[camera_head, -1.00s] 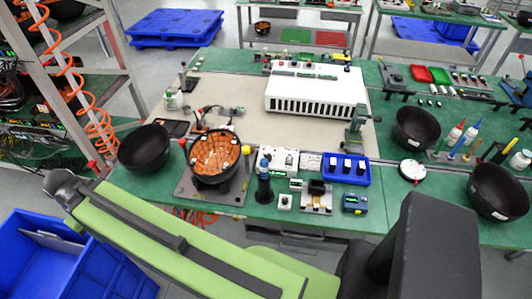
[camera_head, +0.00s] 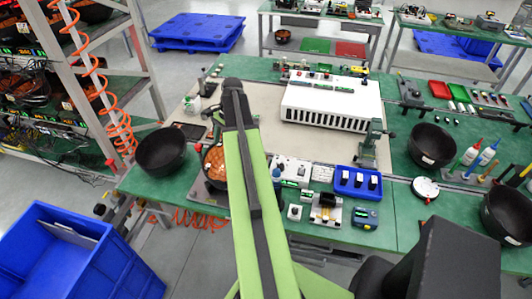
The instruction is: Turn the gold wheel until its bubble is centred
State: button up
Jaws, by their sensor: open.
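A round copper-gold piece (camera_head: 213,162) sits in a dark ring on the green bench, left of centre. It may be the gold wheel, but I cannot be sure. My green arm link covers its right part, and no bubble can be made out at this size. My arm reaches up the picture past it, with the black joint at its far end over the beige mat. My gripper is not visible.
A black bowl (camera_head: 161,151) stands left of the copper-gold piece, and another black bowl (camera_head: 431,145) stands to the right. A white vented box (camera_head: 331,103) is at the back. A blue tray (camera_head: 357,183) and small devices stand right of my arm. A blue crate (camera_head: 75,255) is at lower left.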

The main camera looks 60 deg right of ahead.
jog(key=s+d+r+m+t, duration=0.2)
jog(key=s+d+m, duration=0.7)
jog(key=s+d, duration=0.85)
jog(key=b+x, duration=0.5)
jog(key=x, duration=0.1)
jog(key=d+b+x, duration=0.1)
jog(key=b+x, duration=0.4)
jog(key=w+b+x, duration=0.1)
jog(key=b+x, duration=0.4)
jog(key=x, duration=0.1)
jog(key=shift+w+d+f+b, duration=0.2)
jog(key=shift+w+f+b, duration=0.05)
jog(key=shift+f+b, duration=0.1)
jog(key=shift+r, duration=0.1)
grip_shut()
